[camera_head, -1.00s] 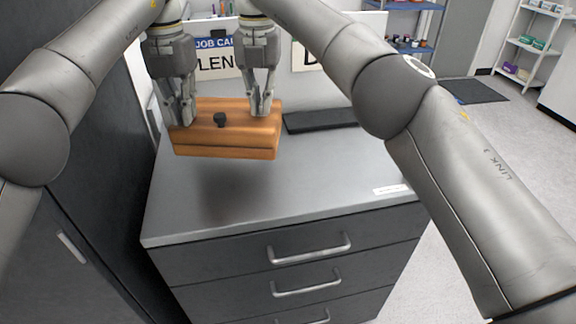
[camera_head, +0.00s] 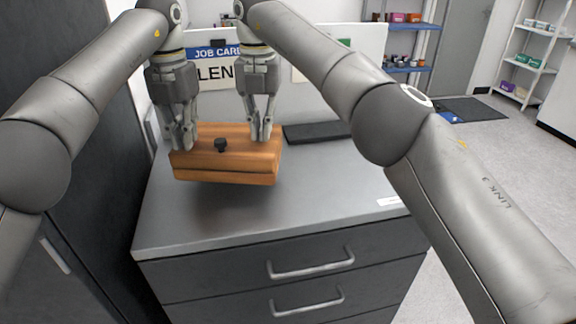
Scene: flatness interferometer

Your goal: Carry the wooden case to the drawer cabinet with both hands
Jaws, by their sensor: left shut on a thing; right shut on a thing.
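The wooden case (camera_head: 225,163) is orange-brown with a dark knob on its front half. It is over the grey top of the drawer cabinet (camera_head: 300,215), towards the back left. A shadow lies on the top below it, and I cannot tell for sure whether its underside touches. My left gripper (camera_head: 180,143) is shut on the case's left part. My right gripper (camera_head: 260,134) is shut on its right part. The fingertips and the case's back edge are partly hidden.
A long black object (camera_head: 318,132) lies on the cabinet top right of the case. White job-card boards (camera_head: 215,72) stand behind. A dark tall cabinet (camera_head: 85,150) is close on the left.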

